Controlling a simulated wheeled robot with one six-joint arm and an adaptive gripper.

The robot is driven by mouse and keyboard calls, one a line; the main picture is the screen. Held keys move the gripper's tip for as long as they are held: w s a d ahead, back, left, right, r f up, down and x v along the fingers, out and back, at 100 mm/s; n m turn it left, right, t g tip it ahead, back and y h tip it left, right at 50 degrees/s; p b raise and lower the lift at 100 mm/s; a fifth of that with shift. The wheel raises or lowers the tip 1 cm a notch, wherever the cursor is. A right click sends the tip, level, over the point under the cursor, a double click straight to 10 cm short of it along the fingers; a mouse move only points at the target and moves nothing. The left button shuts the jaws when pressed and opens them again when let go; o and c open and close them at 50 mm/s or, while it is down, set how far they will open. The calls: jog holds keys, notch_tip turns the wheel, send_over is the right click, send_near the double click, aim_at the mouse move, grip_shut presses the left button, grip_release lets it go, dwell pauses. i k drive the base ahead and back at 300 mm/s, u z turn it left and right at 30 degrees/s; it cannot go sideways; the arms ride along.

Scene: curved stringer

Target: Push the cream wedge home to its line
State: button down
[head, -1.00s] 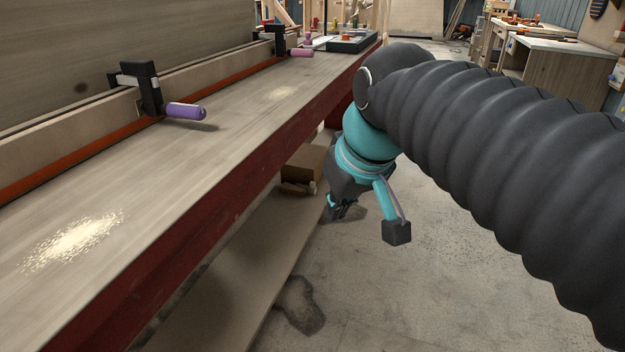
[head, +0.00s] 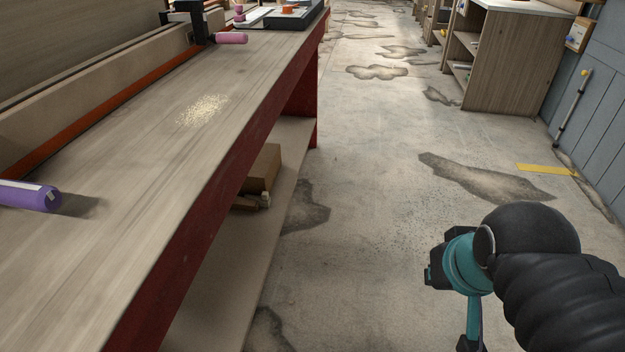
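I cannot make out the cream wedge or its line in the head view. The long wooden bench (head: 150,170) runs from lower left to the top, with an orange-red strip (head: 110,100) along the curved pale stringer (head: 75,95). My gripper (head: 436,268) is at the lower right, over the floor and well clear of the bench. It is small and partly hidden by my wrist, so its opening does not show.
A black clamp with a pink handle (head: 231,38) and a purple handle (head: 32,195) jut over the bench. Sawdust (head: 203,110) lies on top. A dark tray (head: 292,16) sits at the far end. A cardboard box (head: 262,168) is on the lower shelf. The aisle is open.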

aim_at(264, 201)
jog(key=u, duration=0.15)
jog(key=i, duration=1.05)
jog(key=u, duration=0.35)
